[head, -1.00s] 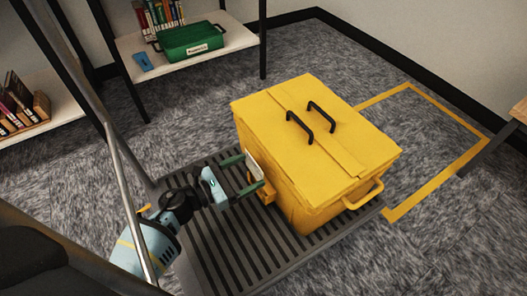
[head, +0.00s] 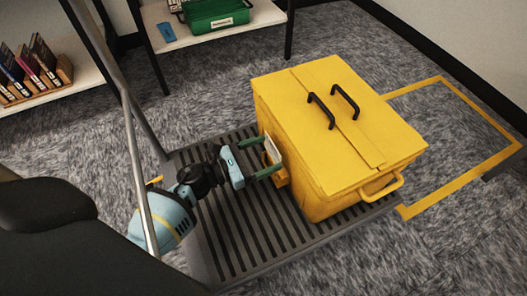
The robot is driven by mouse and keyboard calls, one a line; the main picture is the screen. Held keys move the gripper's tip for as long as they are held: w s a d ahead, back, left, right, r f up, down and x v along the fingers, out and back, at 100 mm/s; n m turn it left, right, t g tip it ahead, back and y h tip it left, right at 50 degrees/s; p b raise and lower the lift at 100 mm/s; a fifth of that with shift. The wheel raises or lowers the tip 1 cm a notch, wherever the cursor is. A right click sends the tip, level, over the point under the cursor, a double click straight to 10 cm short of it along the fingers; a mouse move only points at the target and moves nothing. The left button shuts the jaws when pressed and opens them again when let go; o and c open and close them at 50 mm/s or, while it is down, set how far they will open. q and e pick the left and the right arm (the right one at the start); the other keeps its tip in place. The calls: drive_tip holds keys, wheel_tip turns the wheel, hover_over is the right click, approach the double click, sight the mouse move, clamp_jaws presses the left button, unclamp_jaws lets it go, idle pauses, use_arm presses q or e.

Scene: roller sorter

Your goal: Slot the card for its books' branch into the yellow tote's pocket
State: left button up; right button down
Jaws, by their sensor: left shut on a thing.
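The yellow tote (head: 345,150) stands closed on a dark slatted platform, with two black handles on its lid. A small yellow pocket (head: 281,178) is on its left side. My left gripper (head: 268,157) is beside that side, with its green fingers shut on a white card (head: 272,149). The card is upright, close to the tote's wall and just above the pocket. I cannot tell whether its lower edge is inside the pocket. The card's print is not readable. My right gripper is not in view.
The slatted platform (head: 235,235) has bare room in front of the tote. A metal post rises at left. Shelves behind hold books (head: 38,65), a green labelled tote (head: 215,13) and a blue card (head: 167,31). A yellow floor outline (head: 470,180) lies at right.

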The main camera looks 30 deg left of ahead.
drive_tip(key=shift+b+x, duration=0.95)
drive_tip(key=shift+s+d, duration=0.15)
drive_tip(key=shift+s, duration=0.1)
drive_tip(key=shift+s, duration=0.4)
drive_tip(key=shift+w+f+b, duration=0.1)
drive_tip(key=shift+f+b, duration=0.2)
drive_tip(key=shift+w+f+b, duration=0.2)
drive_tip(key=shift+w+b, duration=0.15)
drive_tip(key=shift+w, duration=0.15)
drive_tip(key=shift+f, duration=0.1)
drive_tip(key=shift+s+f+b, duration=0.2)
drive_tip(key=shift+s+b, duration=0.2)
drive_tip(key=shift+b, duration=0.15)
